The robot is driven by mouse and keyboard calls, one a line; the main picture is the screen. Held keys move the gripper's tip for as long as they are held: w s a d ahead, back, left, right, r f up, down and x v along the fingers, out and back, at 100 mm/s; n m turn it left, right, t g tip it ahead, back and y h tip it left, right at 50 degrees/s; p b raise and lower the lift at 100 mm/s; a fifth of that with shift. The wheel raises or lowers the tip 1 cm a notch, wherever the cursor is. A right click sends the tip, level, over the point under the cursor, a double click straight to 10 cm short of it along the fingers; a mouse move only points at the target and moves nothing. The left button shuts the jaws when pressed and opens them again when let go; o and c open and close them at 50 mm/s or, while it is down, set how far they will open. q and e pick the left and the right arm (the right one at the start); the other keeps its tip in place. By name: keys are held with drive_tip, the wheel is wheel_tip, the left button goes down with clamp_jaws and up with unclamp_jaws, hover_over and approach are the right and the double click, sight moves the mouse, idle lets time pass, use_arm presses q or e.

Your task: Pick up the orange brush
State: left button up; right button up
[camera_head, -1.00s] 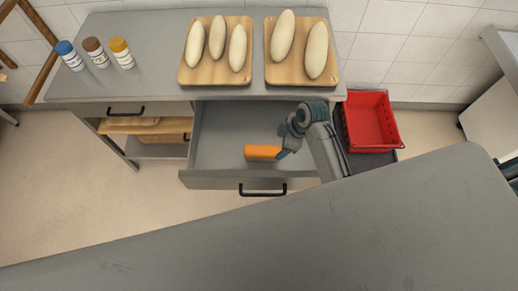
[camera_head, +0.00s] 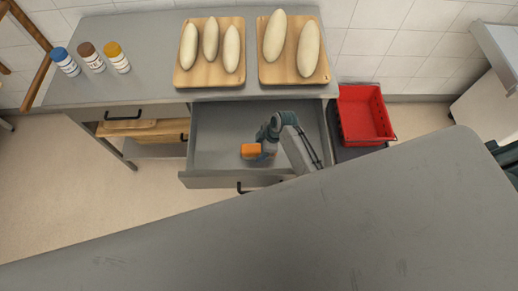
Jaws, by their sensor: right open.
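The orange brush (camera_head: 250,151) lies in the open drawer (camera_head: 216,140) under the counter. Only its orange left part shows; my right gripper (camera_head: 264,152) covers the rest. My right arm reaches into the drawer from the lower right. The gripper is open, down over the right part of the brush. Its fingertips are hard to make out, so I cannot tell whether they touch the brush. My left gripper is not in view.
A red crate (camera_head: 376,139) stands right of the drawer. Boards (camera_head: 181,79) (camera_head: 264,72) with dough loaves and several capped bottles (camera_head: 91,57) are on the counter. A large grey surface (camera_head: 250,235) fills the foreground.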

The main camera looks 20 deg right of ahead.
drive_tip(key=shift+a+f, duration=0.25)
drive_tip(key=shift+f, duration=0.3)
drive_tip(key=shift+w+f, duration=0.1)
drive_tip(key=shift+f, duration=0.05)
drive_tip(key=shift+f, duration=0.2)
drive_tip(key=c, duration=1.1)
drive_tip(key=shift+r, duration=0.15)
